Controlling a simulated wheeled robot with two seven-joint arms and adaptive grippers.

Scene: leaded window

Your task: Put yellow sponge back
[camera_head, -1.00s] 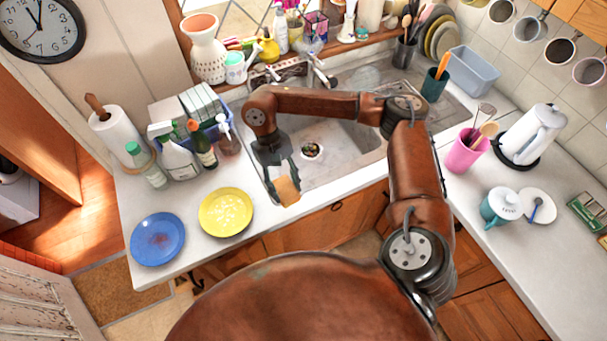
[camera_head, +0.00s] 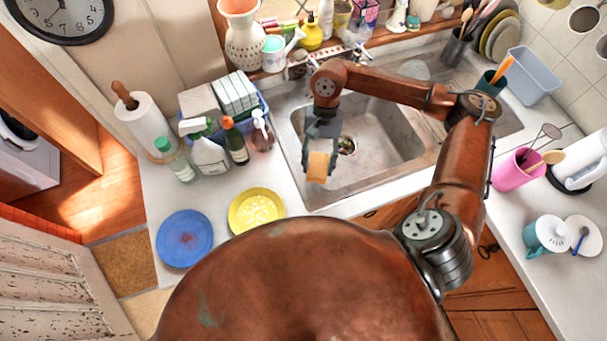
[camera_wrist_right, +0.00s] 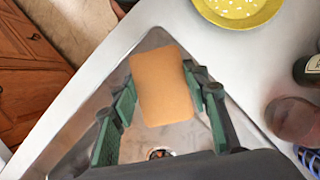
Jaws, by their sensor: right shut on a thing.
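The yellow sponge (camera_head: 318,167) is an orange-yellow block held in my right gripper (camera_head: 320,150), over the left part of the sink (camera_head: 385,178). In the right wrist view the sponge (camera_wrist_right: 161,85) sits between the two green-padded fingers of the right gripper (camera_wrist_right: 160,100), which is shut on it. The sink basin shows below it there. My left gripper is not in view.
A yellow plate (camera_head: 257,211) and a blue plate (camera_head: 184,238) lie on the counter left of the sink. Bottles, including a spray bottle (camera_head: 208,155), and a blue rack (camera_head: 262,98) stand behind them. More sponges (camera_head: 288,30) and a watering can (camera_head: 275,52) are on the sill.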

